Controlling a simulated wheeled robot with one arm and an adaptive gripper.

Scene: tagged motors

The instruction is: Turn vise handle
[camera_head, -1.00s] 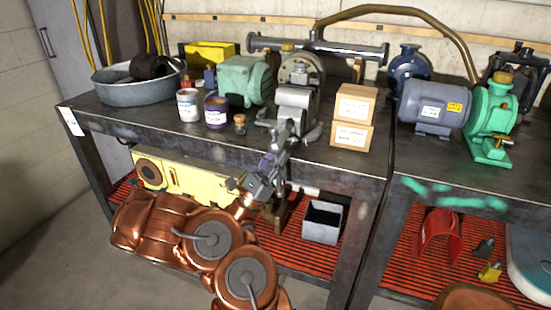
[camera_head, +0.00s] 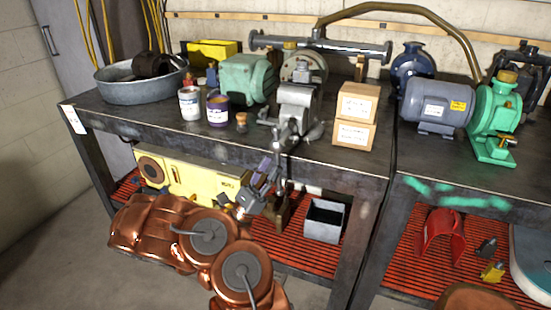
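The grey metal vise (camera_head: 297,108) is mounted at the front edge of the left workbench. Its screw end and handle (camera_head: 284,143) stick out past the edge toward me and look small. My gripper (camera_head: 272,163), grey with dark purple-looking fingers, is just below and left of the handle, in front of the bench edge. It seems apart from the handle, though the depth between them is hard to judge. The fingers are too small and dark to tell whether they are open or shut. My copper-coloured arm fills the lower left in front of the bench.
Two stacked cardboard boxes (camera_head: 355,116) stand right of the vise. A small corked jar (camera_head: 241,122), a purple can (camera_head: 217,110) and a white can (camera_head: 190,103) stand to its left. Below are a yellow unit (camera_head: 205,181) and an open grey bin (camera_head: 325,220) on the red slatted shelf.

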